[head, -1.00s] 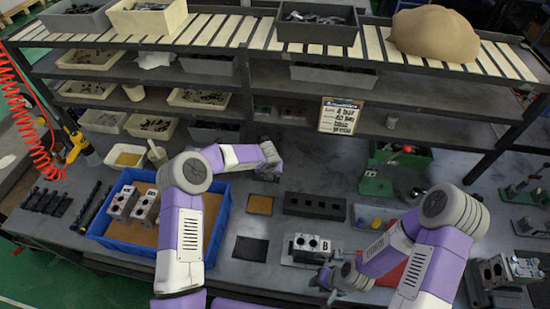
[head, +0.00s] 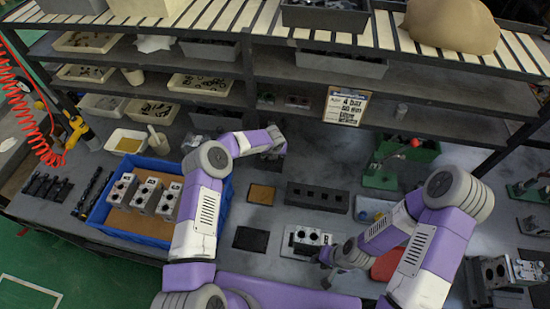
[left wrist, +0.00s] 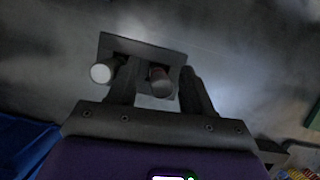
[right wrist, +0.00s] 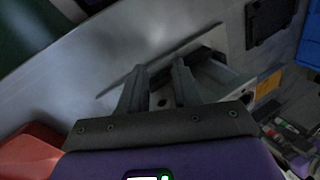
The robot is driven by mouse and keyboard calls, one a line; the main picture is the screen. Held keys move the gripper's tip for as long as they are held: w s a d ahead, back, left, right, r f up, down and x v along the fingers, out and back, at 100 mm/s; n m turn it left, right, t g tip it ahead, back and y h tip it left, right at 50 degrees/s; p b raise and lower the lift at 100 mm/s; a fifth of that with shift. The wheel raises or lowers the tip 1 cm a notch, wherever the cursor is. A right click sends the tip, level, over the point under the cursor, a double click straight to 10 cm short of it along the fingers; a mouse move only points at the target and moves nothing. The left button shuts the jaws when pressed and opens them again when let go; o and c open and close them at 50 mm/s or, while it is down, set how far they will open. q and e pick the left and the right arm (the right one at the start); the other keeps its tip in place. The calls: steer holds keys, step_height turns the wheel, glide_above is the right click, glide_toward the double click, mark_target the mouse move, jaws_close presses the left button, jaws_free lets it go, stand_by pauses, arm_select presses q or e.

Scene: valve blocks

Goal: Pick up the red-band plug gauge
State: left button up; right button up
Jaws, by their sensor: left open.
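In the left wrist view a dark plate or holder (left wrist: 118,45) carries two upright plugs. The plug with a dull reddish tint, likely the red-band plug gauge (left wrist: 160,78), stands between the fingers of my left gripper (left wrist: 162,75). The pale-ended plug (left wrist: 100,73) is outside the left finger. My left gripper is open, and contact with the gauge cannot be made out. In the head view my left gripper (head: 275,152) hides most of the holder. My right gripper (head: 326,262) is low beside a grey valve block (head: 305,238); whether its fingers grip it is unclear.
A blue tray (head: 150,238) with three valve blocks stands at the left. A long dark block with holes (head: 317,197) lies right of my left gripper. A green fixture (head: 385,172) and a shelf with a sign (head: 346,106) are behind.

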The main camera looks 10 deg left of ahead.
arm_select(q)
jaws_close()
stand_by(0.3)
